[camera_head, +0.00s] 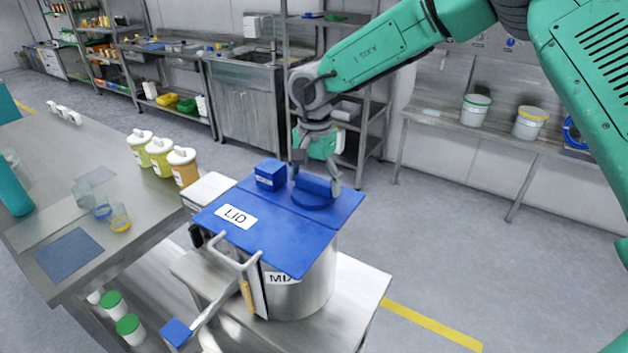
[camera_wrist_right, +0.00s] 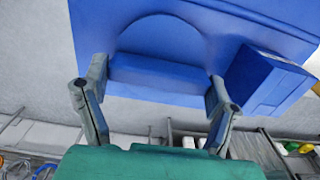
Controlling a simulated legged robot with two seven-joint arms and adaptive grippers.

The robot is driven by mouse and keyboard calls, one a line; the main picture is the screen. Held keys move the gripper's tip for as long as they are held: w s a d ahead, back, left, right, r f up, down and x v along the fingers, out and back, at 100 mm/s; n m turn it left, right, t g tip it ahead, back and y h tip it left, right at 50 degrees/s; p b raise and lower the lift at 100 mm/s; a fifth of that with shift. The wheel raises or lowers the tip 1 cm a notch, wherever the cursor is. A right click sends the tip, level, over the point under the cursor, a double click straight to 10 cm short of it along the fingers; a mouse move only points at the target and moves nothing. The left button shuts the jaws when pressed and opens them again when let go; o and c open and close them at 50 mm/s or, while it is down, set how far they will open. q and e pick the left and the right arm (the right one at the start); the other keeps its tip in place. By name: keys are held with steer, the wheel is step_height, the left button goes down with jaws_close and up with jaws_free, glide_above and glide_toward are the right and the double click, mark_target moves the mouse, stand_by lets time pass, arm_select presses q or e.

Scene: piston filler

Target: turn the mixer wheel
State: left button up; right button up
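The steel mixer (camera_head: 300,295), labelled "MIX", has a flat blue lid (camera_head: 220,205) marked "LID". A blue round wheel (camera_head: 312,200) with a raised bar lies on the lid; the bar (camera_wrist_right: 160,73) shows large in the right wrist view. My right gripper (camera_head: 316,180) is down over the wheel with its fingers apart, one at each end of the bar. The fingertips, also in the right wrist view (camera_wrist_right: 160,84), are very close to the bar's ends; I cannot tell whether they press on it. My left gripper is not in view.
A blue block (camera_head: 270,174) stands on the lid close to the right gripper. A crank-like handle (camera_head: 215,300) sticks out at the mixer's front left. A steel table (camera_head: 140,235) at left holds jars and beakers. Open floor (camera_head: 440,255) lies to the right.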

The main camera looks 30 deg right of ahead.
steer(key=shift+r+m+p, duration=0.2)
steer(key=shift+m+p, duration=1.5)
steer(key=shift+m, duration=0.3)
steer(key=shift+m+p, duration=0.4)
steer(key=shift+m, duration=0.5)
steer(key=m, duration=0.2)
steer(key=shift+m+p, duration=0.3)
steer(key=m, duration=0.3)
steer(key=shift+m, duration=0.4)
steer(key=m, duration=0.4)
steer(key=shift+a, duration=0.1)
steer(key=m, duration=0.4)
steer(key=shift+w+m, duration=0.1)
steer(key=shift+m, duration=2.1)
